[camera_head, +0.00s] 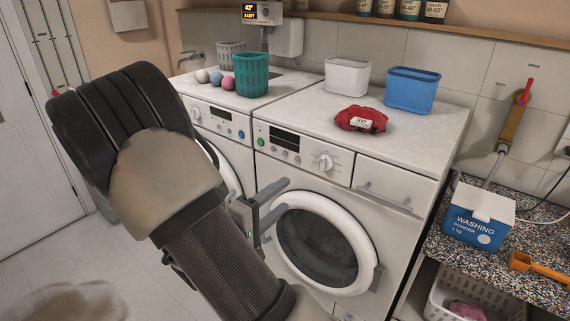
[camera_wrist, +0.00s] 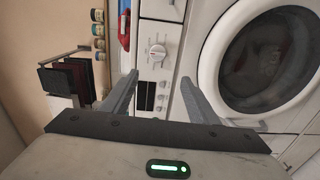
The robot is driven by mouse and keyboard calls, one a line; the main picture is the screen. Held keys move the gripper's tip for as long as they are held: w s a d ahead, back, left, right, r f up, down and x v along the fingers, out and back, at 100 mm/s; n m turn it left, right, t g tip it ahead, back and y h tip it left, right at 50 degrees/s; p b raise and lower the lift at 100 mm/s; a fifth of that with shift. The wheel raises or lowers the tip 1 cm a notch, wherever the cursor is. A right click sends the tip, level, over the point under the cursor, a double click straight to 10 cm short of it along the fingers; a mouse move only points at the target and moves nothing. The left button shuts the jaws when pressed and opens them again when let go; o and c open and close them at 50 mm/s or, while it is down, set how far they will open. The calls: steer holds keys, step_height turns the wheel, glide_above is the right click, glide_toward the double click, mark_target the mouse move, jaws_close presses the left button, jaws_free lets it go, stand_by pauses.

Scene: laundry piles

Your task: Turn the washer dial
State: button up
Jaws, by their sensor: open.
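The washer dial (camera_head: 326,162) is a round white knob on the front panel of the right-hand machine (camera_head: 300,170), above its round door. It also shows in the wrist view (camera_wrist: 157,52), beyond the fingertips and roughly between their lines. My gripper (camera_head: 288,195) is open and empty, in front of the machine, lower and left of the dial in the head view. Its two grey fingers show in the wrist view (camera_wrist: 160,80), spread apart, with the display and buttons seen between them. The fingers look apart from the dial. Nothing hides the dial.
A second machine (camera_head: 205,125) with its own dial (camera_head: 196,112) stands to the left, partly behind my arm. A red bag (camera_head: 361,119), white tub (camera_head: 347,76), blue tub (camera_head: 411,90) and green basket (camera_head: 251,74) stand on top. A drawer handle (camera_head: 389,198) juts out right of the dial.

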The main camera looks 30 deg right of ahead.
mark_target(322, 165)
steer(key=x, duration=1.7)
steer(key=shift+s+d+r+b, duration=0.2)
steer(key=shift+d+r+b, duration=0.1)
steer(key=shift+d, duration=0.05)
steer(key=c, duration=1)
